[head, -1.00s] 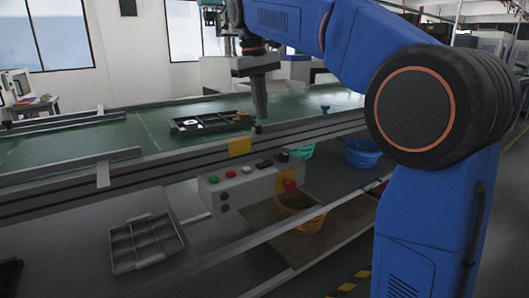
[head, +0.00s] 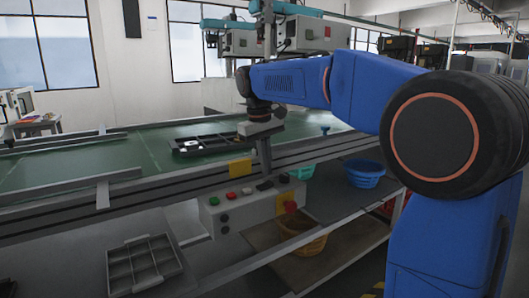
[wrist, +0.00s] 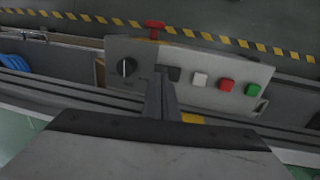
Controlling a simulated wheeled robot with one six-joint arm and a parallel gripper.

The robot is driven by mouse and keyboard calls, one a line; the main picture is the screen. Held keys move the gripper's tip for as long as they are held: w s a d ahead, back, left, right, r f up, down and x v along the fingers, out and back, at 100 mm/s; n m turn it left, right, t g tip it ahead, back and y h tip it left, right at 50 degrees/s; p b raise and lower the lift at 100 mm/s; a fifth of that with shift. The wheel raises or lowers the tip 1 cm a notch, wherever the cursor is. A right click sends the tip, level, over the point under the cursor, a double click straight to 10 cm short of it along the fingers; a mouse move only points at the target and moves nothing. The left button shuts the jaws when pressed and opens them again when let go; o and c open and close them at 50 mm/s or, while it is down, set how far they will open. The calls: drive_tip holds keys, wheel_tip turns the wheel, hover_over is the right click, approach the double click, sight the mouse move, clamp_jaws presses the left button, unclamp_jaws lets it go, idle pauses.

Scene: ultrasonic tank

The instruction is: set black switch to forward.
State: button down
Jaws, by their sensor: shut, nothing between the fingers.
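The control box (head: 240,212) is mounted on the conveyor's near side. In the wrist view its panel (wrist: 190,62) carries a round black knob (wrist: 126,68) with a pale mark running roughly up and down the picture. To its right is a flat black rectangular switch (wrist: 172,73), partly hidden by my fingers. The knob also shows in the head view (head: 284,178). My gripper (wrist: 160,76) is shut and empty, its tips at the flat switch's left side, right of the knob. In the head view my gripper (head: 265,176) is over the panel; contact cannot be told.
White (wrist: 200,79), red (wrist: 226,85) and green (wrist: 253,90) buttons line the panel. A yellow plate (head: 240,166) is on the conveyor rail behind. Baskets (head: 365,172) sit below right.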

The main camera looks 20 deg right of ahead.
sight(264, 185)
drive_tip(key=shift+d+f, duration=0.2)
drive_tip(key=shift+f, duration=1.15)
drive_tip(key=shift+d, duration=0.1)
drive_tip(key=shift+w+d+f+y, duration=0.1)
drive_tip(key=shift+f+y, duration=0.05)
drive_tip(key=shift+y, duration=0.15)
drive_tip(key=shift+a+f, duration=0.1)
drive_tip(key=shift+a, duration=0.15)
drive_tip(key=shift+s+a, duration=0.3)
drive_tip(key=shift+a, duration=0.3)
wheel_tip(264, 185, up, 14)
drive_tip(key=a, duration=0.1)
drive_tip(key=shift+s+a, duration=0.25)
drive_tip(key=shift+a, duration=0.15)
